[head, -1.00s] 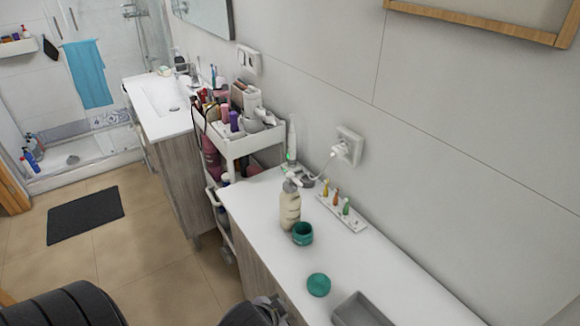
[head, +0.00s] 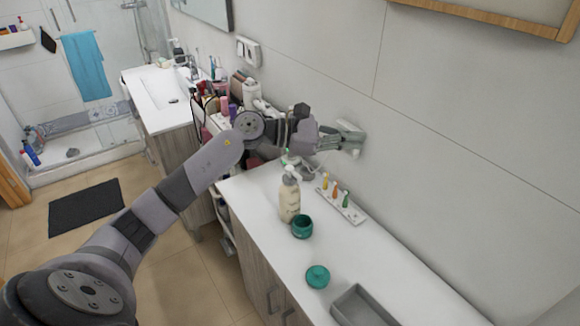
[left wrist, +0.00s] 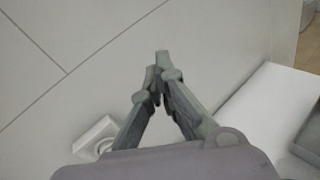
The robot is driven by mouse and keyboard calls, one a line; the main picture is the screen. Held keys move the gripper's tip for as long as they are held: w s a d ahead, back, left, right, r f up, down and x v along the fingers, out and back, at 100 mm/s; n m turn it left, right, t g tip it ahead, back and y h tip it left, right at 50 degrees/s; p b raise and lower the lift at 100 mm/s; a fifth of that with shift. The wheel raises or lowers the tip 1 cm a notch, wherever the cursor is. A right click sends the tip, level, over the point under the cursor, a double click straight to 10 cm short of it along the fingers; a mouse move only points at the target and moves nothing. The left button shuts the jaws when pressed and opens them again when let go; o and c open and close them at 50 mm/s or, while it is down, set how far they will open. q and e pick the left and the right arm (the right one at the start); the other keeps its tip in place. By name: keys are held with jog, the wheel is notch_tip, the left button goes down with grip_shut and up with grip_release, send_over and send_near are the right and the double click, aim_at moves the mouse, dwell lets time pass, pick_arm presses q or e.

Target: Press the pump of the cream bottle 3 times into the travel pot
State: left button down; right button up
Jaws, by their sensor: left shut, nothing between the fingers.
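The cream bottle (head: 289,203), beige with a white pump head (head: 290,173), stands upright on the white counter. The travel pot (head: 302,228), teal and open at the top, stands just in front of it, close to its base. A teal lid (head: 318,276) lies apart, nearer on the counter. My left gripper (head: 358,140) is above and behind the bottle, near the wall, shut and empty. In the left wrist view its fingertips (left wrist: 161,72) meet in front of bare wall. My right gripper is not in view.
A white holder with small coloured brush heads (head: 341,203) stands right of the bottle. An electric toothbrush, partly hidden by my arm, is behind. A grey tray (head: 362,306) sits at the near end. The loaded cart (head: 213,122) is at the left. Counter between lid and holder is clear.

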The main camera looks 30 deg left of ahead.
pick_arm(q)
jog(key=a+m+g+y, duration=0.2)
jog(key=a+m+y, duration=0.2)
jog(key=a, duration=0.4)
jog(key=m+g+y, duration=0.1)
jog(key=g+y, duration=0.1)
send_over(289, 169)
jog(key=shift+f, duration=0.55)
notch_tip(289, 169, down, 8)
jog(key=b, duration=0.4)
jog(key=shift+r, duration=0.2)
jog(key=shift+f+b, duration=0.65)
jog(key=shift+b, duration=0.2)
jog(key=shift+d, duration=0.1)
